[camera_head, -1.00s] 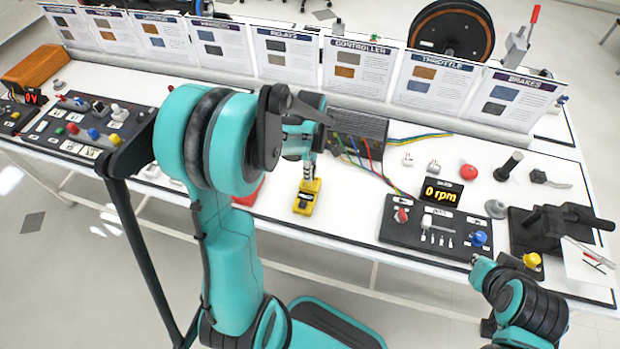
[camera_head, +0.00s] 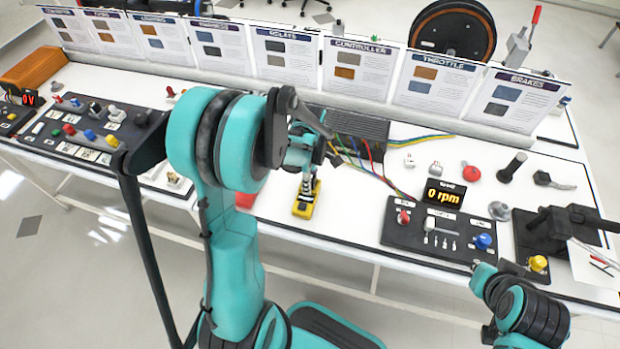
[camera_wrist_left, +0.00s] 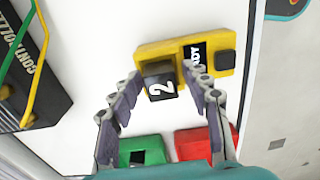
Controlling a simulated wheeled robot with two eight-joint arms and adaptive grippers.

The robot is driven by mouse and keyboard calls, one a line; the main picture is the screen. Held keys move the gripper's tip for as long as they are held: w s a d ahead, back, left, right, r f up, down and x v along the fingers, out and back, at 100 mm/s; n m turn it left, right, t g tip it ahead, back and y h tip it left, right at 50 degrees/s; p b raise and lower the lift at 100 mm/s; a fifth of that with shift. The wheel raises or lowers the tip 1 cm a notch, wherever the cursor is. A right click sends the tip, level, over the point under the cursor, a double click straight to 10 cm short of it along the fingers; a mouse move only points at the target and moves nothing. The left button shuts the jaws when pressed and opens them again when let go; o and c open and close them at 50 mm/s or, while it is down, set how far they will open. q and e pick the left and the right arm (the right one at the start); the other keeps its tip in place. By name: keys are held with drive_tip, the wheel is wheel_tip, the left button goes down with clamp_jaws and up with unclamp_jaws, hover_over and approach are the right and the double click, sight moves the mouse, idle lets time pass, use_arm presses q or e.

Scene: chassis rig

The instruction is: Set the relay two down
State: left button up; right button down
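Relay two, a black block with a white "2" (camera_wrist_left: 160,86), sits at one end of the yellow base (camera_wrist_left: 188,52) marked "READY" in the left wrist view. My left gripper (camera_wrist_left: 162,75) has its fingers on either side of the relay, with gaps visible between fingers and block, so it looks open. In the head view, the left gripper (camera_head: 309,184) points down over the yellow base (camera_head: 305,205) on the white table; the relay is hard to make out there. My right gripper (camera_head: 478,266) is at the lower right by the table's front edge; its fingers are unclear.
Red (camera_wrist_left: 194,143) and green (camera_wrist_left: 140,151) blocks lie near the yellow base. The controller (camera_wrist_left: 25,85) with coloured wires is behind it. A black panel (camera_head: 425,240) with a "0 rpm" display (camera_head: 443,196) stands right. The table's front edge is close to the base.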

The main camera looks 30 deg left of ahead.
use_arm(q)
drive_tip(key=shift+r, duration=0.2)
wheel_tip(320, 180, up, 11)
drive_tip(key=p, duration=0.5)
drive_tip(key=s+d+r+m+t, duration=0.7)
drive_tip(key=s+d+r+m, duration=0.2)
drive_tip(key=m, duration=1.1)
drive_tip(key=shift+s+d+m, duration=0.4)
drive_tip(key=shift+s+d, duration=0.4)
drive_tip(key=shift+s, duration=0.25)
